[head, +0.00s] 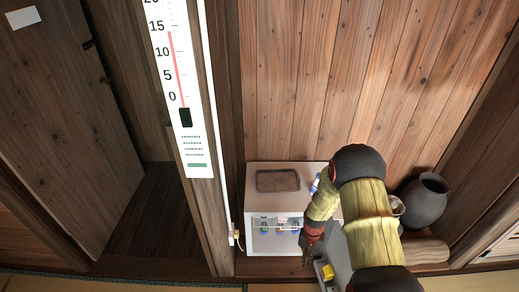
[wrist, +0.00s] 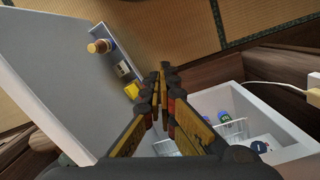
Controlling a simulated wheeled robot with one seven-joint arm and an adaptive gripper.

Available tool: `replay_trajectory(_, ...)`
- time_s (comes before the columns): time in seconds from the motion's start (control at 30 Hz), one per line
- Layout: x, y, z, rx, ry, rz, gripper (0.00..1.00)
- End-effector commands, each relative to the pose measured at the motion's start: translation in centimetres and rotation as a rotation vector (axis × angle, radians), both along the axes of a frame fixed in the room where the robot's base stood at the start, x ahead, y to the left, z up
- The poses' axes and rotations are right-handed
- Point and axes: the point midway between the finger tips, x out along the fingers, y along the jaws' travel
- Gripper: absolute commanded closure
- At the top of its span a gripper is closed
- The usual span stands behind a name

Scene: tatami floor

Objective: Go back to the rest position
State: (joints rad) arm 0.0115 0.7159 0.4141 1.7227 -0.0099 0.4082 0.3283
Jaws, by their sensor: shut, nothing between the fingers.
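My gripper (head: 307,257) hangs at the end of my arm in front of a small white fridge (head: 258,205) in the head view. In the wrist view my gripper (wrist: 164,68) has its fingers together, with nothing between them. The fridge door (wrist: 70,70) stands open on the left of the wrist view, and the fridge body (wrist: 285,140) is on the right. The gripper shows between the two in that view. My arm hides part of the fridge and door in the head view.
A brown tray (head: 278,181) lies on the fridge top. Bottles (wrist: 224,117) stand inside; a brown-capped bottle (wrist: 101,46) and a yellow item (wrist: 132,90) sit on the door. A dark pot (head: 425,203) stands right of my arm. A wooden wall (head: 320,70) rises behind.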

Motion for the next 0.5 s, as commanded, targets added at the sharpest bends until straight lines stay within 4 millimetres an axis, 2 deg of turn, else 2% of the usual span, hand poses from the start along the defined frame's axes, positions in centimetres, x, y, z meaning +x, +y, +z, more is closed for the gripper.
replay_trajectory(0.03, -0.3, 0.0, 3.1, 0.003, 0.002, 0.029, 1.0)
replay_trajectory(0.1, -1.0, 0.0, 6.8, 0.008, 0.012, 0.069, 1.0)
replay_trajectory(0.3, -4.1, 0.2, 16.4, 0.023, 0.023, 0.168, 1.0)
replay_trajectory(0.5, -7.9, 0.3, 24.9, 0.031, 0.006, 0.248, 1.0)
